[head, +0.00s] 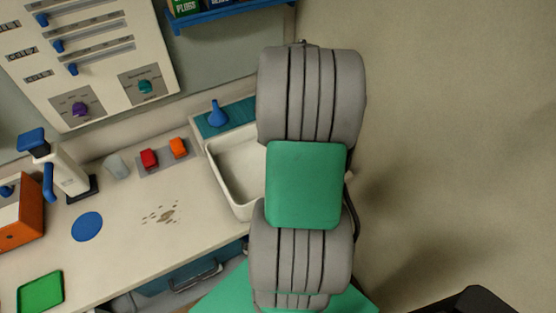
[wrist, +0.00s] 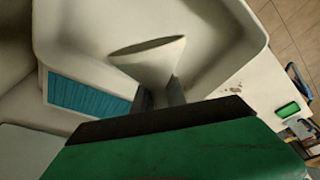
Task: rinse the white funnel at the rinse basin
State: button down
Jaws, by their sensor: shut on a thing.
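The white funnel (wrist: 152,62) is in my gripper (wrist: 160,95) in the wrist view, with its wide mouth facing away from the palm. The two dark fingers are shut on its narrow part, which is partly hidden between them. The white rinse basin (wrist: 215,30) lies behind the funnel in the wrist view; I cannot tell the height between them. In the head view the basin (head: 222,178) stands at the right end of the counter. My arm covers its right part there and hides my gripper and the funnel.
A blue funnel (head: 217,116) stands on a teal mat behind the basin. Red (head: 149,158) and orange (head: 178,148) blocks sit left of it. A white-and-blue device (head: 62,170), a blue disc (head: 87,227) and a green tray (head: 40,292) are further left. The counter middle is mostly clear.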

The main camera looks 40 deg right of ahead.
jog(key=shift+w+a+v, duration=0.1)
jog(key=shift+w+v, duration=0.1)
jog(key=shift+v, duration=0.75)
jog(key=shift+w+a+v, duration=0.15)
jog(key=shift+w+v, duration=0.05)
jog(key=shift+v, duration=0.8)
jog(key=shift+r, duration=0.1)
